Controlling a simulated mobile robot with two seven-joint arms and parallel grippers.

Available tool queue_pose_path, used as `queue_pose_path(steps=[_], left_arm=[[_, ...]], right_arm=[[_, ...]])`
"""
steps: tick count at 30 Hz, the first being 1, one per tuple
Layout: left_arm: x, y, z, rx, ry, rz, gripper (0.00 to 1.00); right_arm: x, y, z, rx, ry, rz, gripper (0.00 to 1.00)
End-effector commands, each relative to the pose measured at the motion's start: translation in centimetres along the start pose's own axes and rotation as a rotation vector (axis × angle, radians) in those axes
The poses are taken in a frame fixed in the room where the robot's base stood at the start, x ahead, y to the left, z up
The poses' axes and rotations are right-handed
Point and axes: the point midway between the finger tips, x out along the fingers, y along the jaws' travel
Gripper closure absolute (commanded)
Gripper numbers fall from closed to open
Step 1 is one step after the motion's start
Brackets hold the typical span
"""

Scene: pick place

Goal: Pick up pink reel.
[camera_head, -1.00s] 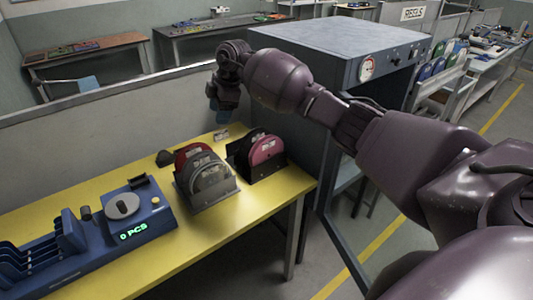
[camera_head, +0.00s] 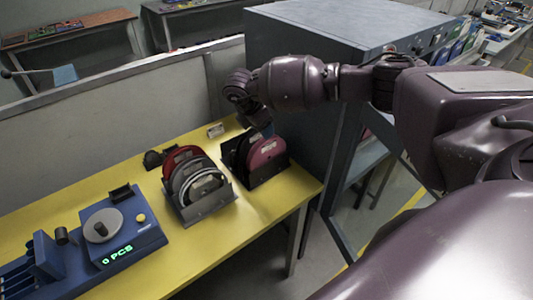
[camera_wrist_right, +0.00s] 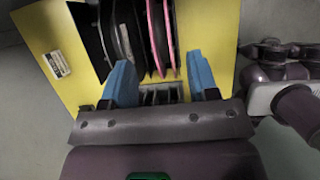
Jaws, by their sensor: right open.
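The pink reel (camera_head: 267,151) stands upright in a dark rack (camera_head: 257,183) at the right end of the yellow table, with dark reels to its left. In the right wrist view the pink reel (camera_wrist_right: 153,40) shows as thin pink edges ahead of the fingers. My right gripper (camera_wrist_right: 162,76) is open, with its two blue fingers apart and nothing held between them. In the head view my right wrist is just behind and above the rack, and the fingers are mostly hidden there. I cannot tell whether they touch the reel. My left gripper is not in view.
A second rack with red and grey reels (camera_head: 188,170) stands to the left. A large grey-blue cabinet (camera_head: 315,35) stands close behind and right of the rack.

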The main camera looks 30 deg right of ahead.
Motion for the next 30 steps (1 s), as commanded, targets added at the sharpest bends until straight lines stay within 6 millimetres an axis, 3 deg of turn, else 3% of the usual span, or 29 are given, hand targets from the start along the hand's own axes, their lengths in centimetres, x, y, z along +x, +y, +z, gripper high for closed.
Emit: queue_pose_path(steps=[6,13,21,30], left_arm=[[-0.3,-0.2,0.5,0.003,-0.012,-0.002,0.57],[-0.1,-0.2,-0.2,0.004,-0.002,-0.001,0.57],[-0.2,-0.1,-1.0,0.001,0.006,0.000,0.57],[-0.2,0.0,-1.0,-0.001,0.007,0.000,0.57]], right_arm=[[2.7,0.0,0.0,0.000,-0.001,-0.001,0.46],[4.1,-0.1,-0.2,-0.001,0.001,-0.002,0.46],[7.6,-0.1,-0.6,0.001,0.001,0.000,0.46],[8.5,-0.2,-0.5,0.000,0.000,0.001,0.46]])
